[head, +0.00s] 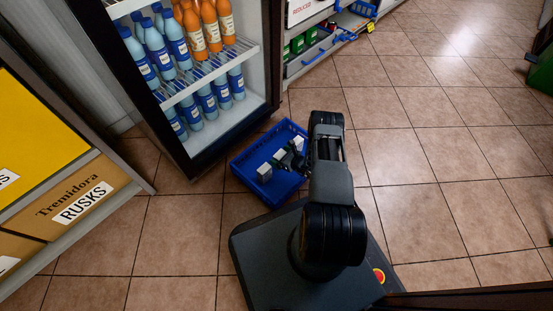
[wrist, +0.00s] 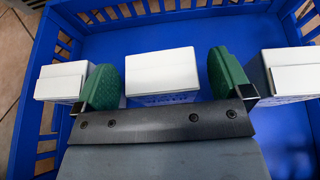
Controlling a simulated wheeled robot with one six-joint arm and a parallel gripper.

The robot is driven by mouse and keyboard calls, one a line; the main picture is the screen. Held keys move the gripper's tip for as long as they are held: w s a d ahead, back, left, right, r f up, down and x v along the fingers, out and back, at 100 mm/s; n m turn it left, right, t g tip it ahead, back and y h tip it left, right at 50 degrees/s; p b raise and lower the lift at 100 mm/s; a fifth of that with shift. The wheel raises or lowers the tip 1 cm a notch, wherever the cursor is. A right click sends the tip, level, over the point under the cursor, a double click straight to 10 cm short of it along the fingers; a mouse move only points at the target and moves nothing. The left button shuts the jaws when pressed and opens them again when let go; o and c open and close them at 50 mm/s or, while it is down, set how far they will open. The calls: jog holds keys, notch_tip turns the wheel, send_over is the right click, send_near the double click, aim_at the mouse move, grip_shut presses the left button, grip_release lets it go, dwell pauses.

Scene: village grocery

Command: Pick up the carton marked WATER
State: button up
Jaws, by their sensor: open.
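Three white-topped cartons stand in a row in a blue crate (head: 284,190). In the wrist view these are the left carton (wrist: 60,82), the middle carton (wrist: 162,68) and the right carton (wrist: 290,70). Blue print shows on the middle carton's near side, mostly hidden by my gripper; I cannot read WATER on any carton. My gripper (wrist: 165,80) is open, with one green finger on each side of the middle carton. A small gap shows between each finger and that carton. The left finger is close to the left carton. In the head view my gripper (head: 290,160) is over the crate.
The crate's slotted walls surround the cartons; its floor is bare behind them (wrist: 200,28). A fridge with blue-labelled bottles (head: 195,105) stands just behind the crate. A shelf with a RUSKS box (head: 85,203) is at left.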

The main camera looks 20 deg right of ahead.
jog(key=shift+w+f, duration=0.15)
jog(key=shift+w, duration=0.15)
jog(key=shift+a, duration=0.15)
jog(key=c, duration=1.2)
jog(key=shift+o, duration=0.2)
